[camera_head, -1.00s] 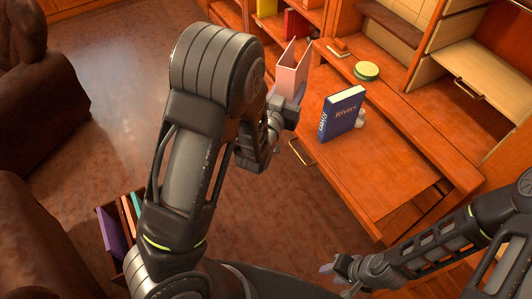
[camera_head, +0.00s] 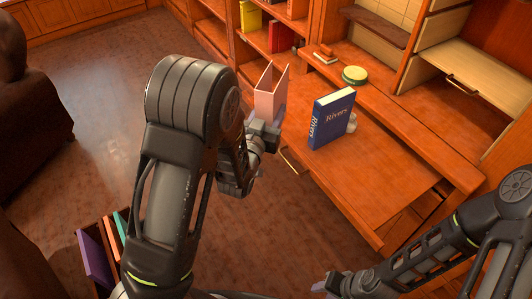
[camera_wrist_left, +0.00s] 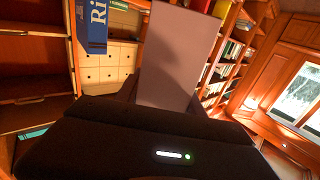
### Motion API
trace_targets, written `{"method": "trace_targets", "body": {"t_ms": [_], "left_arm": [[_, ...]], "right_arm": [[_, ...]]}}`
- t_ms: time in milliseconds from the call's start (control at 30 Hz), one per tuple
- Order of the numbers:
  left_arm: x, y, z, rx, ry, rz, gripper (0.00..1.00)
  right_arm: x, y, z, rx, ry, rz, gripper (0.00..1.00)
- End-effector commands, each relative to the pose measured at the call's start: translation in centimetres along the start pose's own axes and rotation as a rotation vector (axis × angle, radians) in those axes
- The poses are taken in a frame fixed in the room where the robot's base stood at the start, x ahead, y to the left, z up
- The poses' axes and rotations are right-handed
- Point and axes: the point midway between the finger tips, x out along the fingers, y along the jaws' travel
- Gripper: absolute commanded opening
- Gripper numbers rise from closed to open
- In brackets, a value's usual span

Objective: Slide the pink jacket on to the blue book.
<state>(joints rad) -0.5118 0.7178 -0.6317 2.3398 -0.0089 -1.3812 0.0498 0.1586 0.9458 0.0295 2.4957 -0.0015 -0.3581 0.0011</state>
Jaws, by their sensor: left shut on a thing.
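The blue book (camera_head: 331,118), with "Rivers" on its cover and spine, stands upright on the wooden desk (camera_head: 385,170). The pink jacket (camera_head: 269,95) is a folded, open cover standing upright to the left of the book, clear of it and beyond the desk's left edge. My left gripper (camera_head: 268,128) is shut on the jacket's lower part. In the left wrist view the jacket (camera_wrist_left: 180,55) rises as a flat panel, with the book (camera_wrist_left: 92,25) to its upper left. My right gripper (camera_head: 322,287) is low in front of the desk, apart from both; its jaw opening is unclear.
A pale rounded object (camera_head: 351,124) is against the book's right side, partly hidden. A round green-lidded tin (camera_head: 355,75) sits on the desk's raised back ledge. Shelves stand behind. A crate with thin books (camera_head: 95,258) is at lower left. The desk's front is clear.

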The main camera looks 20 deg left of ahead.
Motion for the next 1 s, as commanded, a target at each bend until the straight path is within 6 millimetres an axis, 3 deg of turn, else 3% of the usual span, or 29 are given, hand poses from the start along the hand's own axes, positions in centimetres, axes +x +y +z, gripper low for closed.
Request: {"method": "trace_targets", "body": {"t_ms": [167, 333, 600, 767, 1000], "left_arm": [[0.4, 0.4, 2.1, -0.001, 0.005, 0.090, 0.05], [0.0, 1.1, 4.7, -0.001, 0.008, 0.266, 0.05], [-3.5, 1.1, 9.4, 0.000, 0.005, 0.558, 0.05], [-5.5, 0.9, 10.9, -0.001, 0.002, 0.651, 0.05], [-6.0, 0.9, 10.8, -0.001, 0.001, 0.679, 0.05]], "right_arm": [[3.6, 1.4, 0.0, 0.000, 0.000, 0.000, 0.36], [8.8, 3.5, 0.1, 0.000, 0.000, 0.001, 0.36], [16.4, 6.5, 0.1, 0.000, 0.000, 0.002, 0.36], [18.2, 7.2, 0.1, 0.000, 0.000, 0.002, 0.36], [18.1, 7.1, 0.1, 0.000, 0.001, 0.002, 0.36]]}}
